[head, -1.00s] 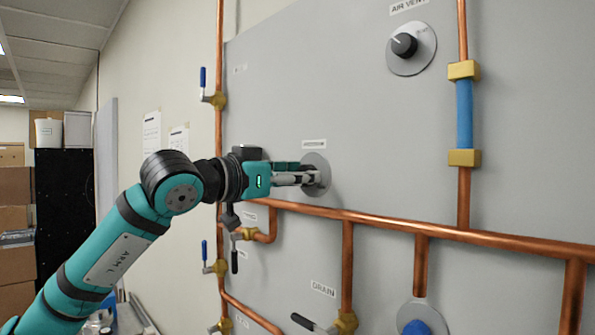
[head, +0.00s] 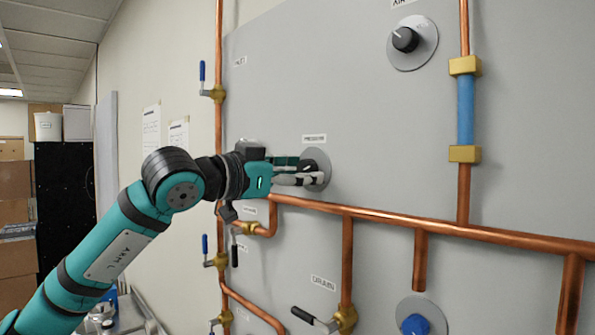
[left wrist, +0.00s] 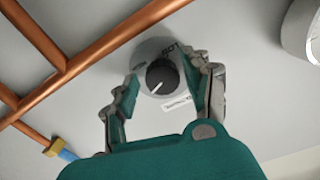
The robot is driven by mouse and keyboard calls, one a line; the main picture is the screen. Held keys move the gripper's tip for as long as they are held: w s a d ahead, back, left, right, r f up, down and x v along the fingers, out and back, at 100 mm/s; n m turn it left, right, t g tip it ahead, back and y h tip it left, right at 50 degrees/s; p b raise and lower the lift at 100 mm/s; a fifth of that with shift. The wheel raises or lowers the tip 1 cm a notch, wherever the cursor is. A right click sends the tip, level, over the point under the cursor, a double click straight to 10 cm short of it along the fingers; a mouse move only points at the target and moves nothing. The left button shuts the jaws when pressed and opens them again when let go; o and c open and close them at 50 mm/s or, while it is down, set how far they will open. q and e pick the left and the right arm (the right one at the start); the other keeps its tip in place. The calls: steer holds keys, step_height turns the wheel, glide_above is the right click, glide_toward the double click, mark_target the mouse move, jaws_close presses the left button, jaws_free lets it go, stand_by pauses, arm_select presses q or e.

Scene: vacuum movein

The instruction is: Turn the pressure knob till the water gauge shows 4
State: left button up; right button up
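The black pressure knob (left wrist: 161,77) has a white pointer line and sits on a round grey plate under a "PRESSURE" label (head: 314,138). In the left wrist view its pointer aims to the lower left. My left gripper (head: 308,172) is at the knob, with one finger on each side of it. In the left wrist view gaps show between the fingers and the knob, so the gripper (left wrist: 166,80) is open around it. In the head view the fingers partly hide the knob (head: 308,165). No gauge reading can be made out. My right gripper is out of view.
A copper pipe (head: 380,218) runs across the panel just below the knob. Blue-handled valves (head: 204,80) stand to the left. An air vent knob (head: 405,39) is at upper right. A round, pale-rimmed fitting (left wrist: 300,30) is cut off at the wrist view's edge.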

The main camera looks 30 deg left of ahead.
arm_select(q)
steer(key=shift+o, duration=0.6)
steer(key=shift+r, duration=0.15)
steer(key=shift+s+a, duration=0.1)
steer(key=shift+s, duration=0.2)
steer(key=v, duration=1.1)
steer(key=shift+s, duration=0.2)
